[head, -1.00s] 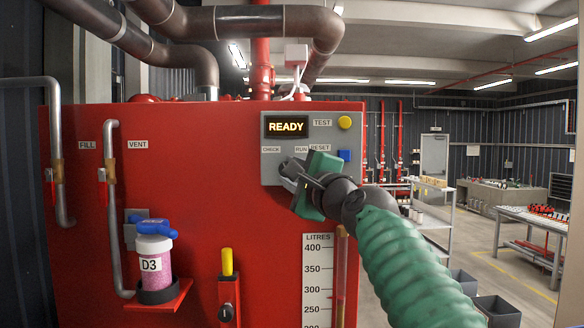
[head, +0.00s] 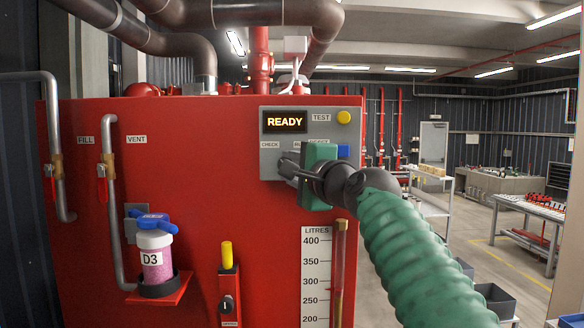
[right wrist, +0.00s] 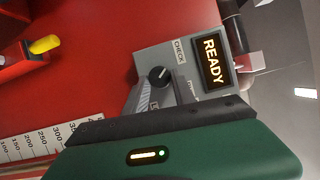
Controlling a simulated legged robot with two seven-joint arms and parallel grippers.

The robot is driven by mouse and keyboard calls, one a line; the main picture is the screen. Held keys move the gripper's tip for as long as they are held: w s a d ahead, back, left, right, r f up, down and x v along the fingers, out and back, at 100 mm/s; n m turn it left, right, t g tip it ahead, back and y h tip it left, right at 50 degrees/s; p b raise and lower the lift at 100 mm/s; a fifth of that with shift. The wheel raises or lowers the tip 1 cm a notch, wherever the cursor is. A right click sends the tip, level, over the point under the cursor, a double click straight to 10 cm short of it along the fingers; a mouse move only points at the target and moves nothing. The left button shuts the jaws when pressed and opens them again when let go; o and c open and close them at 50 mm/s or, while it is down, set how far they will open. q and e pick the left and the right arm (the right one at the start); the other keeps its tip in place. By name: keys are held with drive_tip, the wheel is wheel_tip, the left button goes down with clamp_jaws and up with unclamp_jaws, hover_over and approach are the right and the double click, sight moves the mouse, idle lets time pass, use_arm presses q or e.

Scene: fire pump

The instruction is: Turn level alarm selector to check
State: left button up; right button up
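The level alarm selector is a round black knob (right wrist: 160,77) on the grey panel (right wrist: 188,68), between the CHECK label (right wrist: 179,51) and the partly covered RUN label. A small light mark shows on its face; its exact setting is hard to tell. My right gripper (head: 285,166), with a green body, is in front of the panel below the display. Its grey fingers look apart, and the knob shows between or just beyond them in the right wrist view. I cannot tell whether they touch it. In the head view the gripper hides the knob. My left gripper is out of view.
The display (head: 285,122) reads READY. A yellow TEST button (head: 343,117) and a blue RESET button (head: 343,151) sit right of the gripper. A litre scale (head: 316,275), a yellow-handled lever (head: 227,255) and a D3 jar (head: 155,255) are lower on the red tank.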

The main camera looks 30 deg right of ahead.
drive_tip(key=o, duration=0.4)
drive_tip(key=shift+a+f, duration=0.1)
drive_tip(key=shift+f, duration=0.15)
drive_tip(key=shift+o, duration=0.2)
drive_tip(key=shift+w, duration=0.15)
drive_tip(key=shift+r, duration=0.1)
drive_tip(key=s+a+b, duration=0.2)
drive_tip(key=s+b, duration=0.5)
drive_tip(key=s, duration=0.9)
drive_tip(key=shift+s+a+f, duration=0.25)
drive_tip(key=shift+a+f, duration=0.05)
drive_tip(key=shift+a, duration=0.1)
drive_tip(key=shift+d, duration=0.1)
